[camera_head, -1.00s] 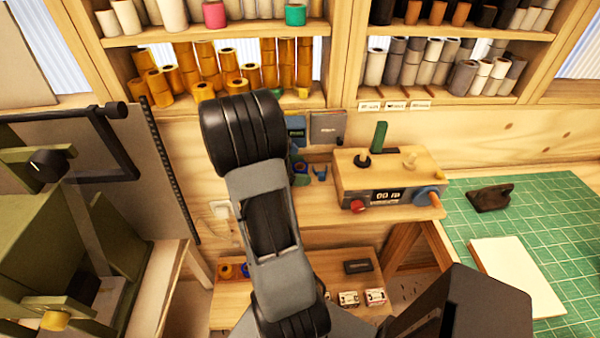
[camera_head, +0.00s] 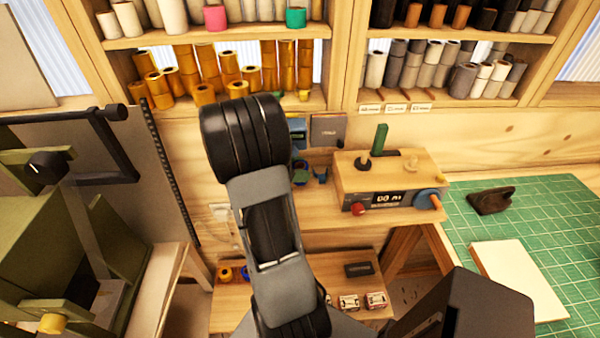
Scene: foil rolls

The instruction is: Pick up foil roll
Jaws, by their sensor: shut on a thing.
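Many foil rolls stand or lie on the wall shelves. Gold foil rolls (camera_head: 205,94) crowd the lower left shelf, some upright and some lying with their ends towards me. A pink roll (camera_head: 215,18) and a green roll (camera_head: 296,17) stand among pale rolls on the shelf above. Grey and white rolls (camera_head: 462,77) fill the lower right shelf. My arm rises through the middle of the view and its dark joint covers the area just below the gold rolls. My gripper is not visible, and neither is anything it may hold. Which roll the task means cannot be told.
A wooden control box (camera_head: 388,180) with knobs stands on a ledge right of my arm. A green cutting mat (camera_head: 540,225) with a white pad (camera_head: 518,280) lies at the right. An olive machine (camera_head: 45,235) fills the left side. A low shelf (camera_head: 235,305) holds small items.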

